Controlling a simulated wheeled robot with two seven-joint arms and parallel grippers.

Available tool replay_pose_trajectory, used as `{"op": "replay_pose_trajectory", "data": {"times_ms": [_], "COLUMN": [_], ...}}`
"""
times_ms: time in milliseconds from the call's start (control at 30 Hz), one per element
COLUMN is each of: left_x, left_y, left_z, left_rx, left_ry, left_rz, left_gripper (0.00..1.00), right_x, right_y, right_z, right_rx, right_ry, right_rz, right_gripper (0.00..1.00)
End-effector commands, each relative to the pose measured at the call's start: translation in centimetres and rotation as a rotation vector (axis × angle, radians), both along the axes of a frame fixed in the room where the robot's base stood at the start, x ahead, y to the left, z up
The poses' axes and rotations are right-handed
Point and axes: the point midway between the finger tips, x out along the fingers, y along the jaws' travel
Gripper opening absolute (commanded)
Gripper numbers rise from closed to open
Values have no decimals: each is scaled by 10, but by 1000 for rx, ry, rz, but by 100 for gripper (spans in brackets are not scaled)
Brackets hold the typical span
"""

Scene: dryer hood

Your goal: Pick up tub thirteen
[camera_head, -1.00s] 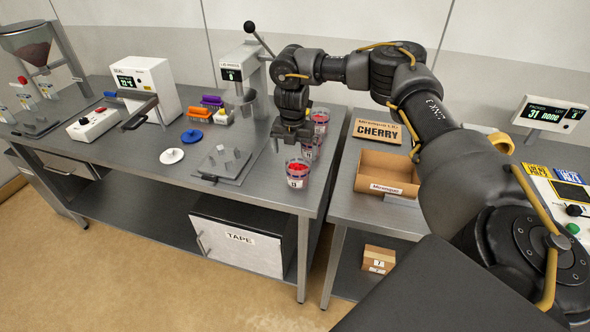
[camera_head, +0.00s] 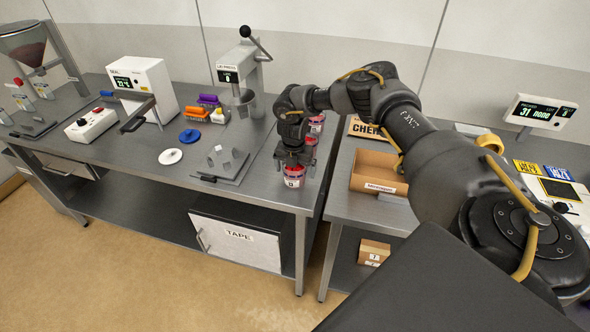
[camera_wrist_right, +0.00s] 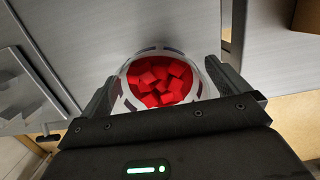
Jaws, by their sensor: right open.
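A clear tub of red cubes (camera_head: 293,182) with a white number label stands at the front right of the left bench; its number is too small to read surely. My right gripper (camera_head: 294,162) is directly over it and hides its top. In the right wrist view, the tub's open top with red cubes (camera_wrist_right: 163,82) lies between the two open fingers of my right gripper (camera_wrist_right: 166,88), one on each side. I cannot tell whether the fingers touch it. More tubs (camera_head: 316,125) stand behind it, partly hidden by my arm. My left gripper is not in view.
A metal plate with small blocks (camera_head: 222,163) lies left of the tub. A lidding press (camera_head: 244,80) stands behind. A cardboard box (camera_head: 378,172) sits on the right bench, across a narrow gap. White (camera_head: 171,156) and blue (camera_head: 190,136) lids lie farther left.

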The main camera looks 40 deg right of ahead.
Motion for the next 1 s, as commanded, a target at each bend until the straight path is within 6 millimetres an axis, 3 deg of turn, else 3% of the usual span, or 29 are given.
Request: {"op": "replay_pose_trajectory", "data": {"times_ms": [133, 500, 800, 1000], "left_x": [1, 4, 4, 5], "left_y": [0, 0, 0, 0], "left_z": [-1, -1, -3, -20], "left_rx": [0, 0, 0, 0], "left_ry": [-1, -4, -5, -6], "left_rz": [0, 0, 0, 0], "left_gripper": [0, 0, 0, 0], "right_x": [0, 0, 1, 2], "right_y": [0, 0, 0, 0], "right_z": [0, 0, 2, 18], "right_rx": [1, 0, 1, 4], "right_ry": [-1, 0, -2, -7], "right_rz": [0, 0, -1, 0], "right_gripper": [97, 49, 48, 48]}}
